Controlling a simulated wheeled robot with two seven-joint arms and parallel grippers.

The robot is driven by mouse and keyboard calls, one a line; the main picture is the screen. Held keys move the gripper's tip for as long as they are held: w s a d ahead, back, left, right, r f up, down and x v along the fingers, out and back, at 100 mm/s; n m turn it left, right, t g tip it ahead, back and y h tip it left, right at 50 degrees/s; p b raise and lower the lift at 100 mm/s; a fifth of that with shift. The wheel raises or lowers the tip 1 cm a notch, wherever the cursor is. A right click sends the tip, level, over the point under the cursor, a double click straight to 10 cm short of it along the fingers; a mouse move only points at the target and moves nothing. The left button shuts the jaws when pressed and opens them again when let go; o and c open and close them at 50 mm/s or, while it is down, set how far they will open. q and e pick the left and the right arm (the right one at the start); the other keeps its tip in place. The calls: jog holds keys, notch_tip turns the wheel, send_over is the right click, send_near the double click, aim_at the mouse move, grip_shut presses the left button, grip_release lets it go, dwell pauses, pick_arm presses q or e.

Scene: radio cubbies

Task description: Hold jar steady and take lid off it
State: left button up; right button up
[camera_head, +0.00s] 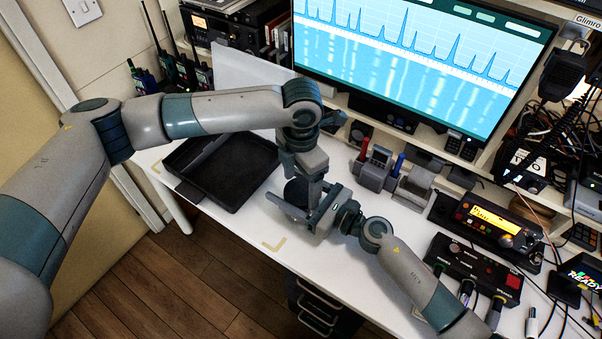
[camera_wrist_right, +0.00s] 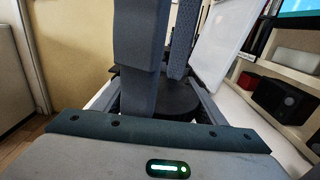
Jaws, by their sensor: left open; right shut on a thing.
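The jar stands near the front edge of the white table, mostly hidden behind my grippers. Its dark round lid (camera_head: 294,190) shows beside the left fingers in the head view, and as a black disc (camera_wrist_right: 178,103) in the right wrist view. My right gripper (camera_head: 297,211) reaches in low from the right and is shut on the jar. My left gripper (camera_head: 304,192) points down from above, open, with its fingers at the lid. In the wrist view its two fingers (camera_wrist_right: 158,85) hang close over the lid; whether they touch it is hidden.
An empty black tray (camera_head: 215,172) lies left of the jar. A grey pen holder (camera_head: 377,170) and small boxes stand behind on the right. A radio (camera_head: 490,222) and a switch box (camera_head: 473,270) with cables fill the right side. The table (camera_head: 250,222) in front of the tray is clear.

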pick_arm(q)
jog(key=shift+f, duration=0.6)
jog(key=c, duration=0.9)
jog(key=shift+o, duration=0.2)
jog(key=n, duration=0.5)
jog(key=shift+n, duration=0.3)
jog(key=n, duration=0.4)
jog(key=shift+n, duration=0.3)
jog(key=shift+c, duration=0.2)
jog(key=o, duration=1.2)
jog(key=shift+r, duration=0.1)
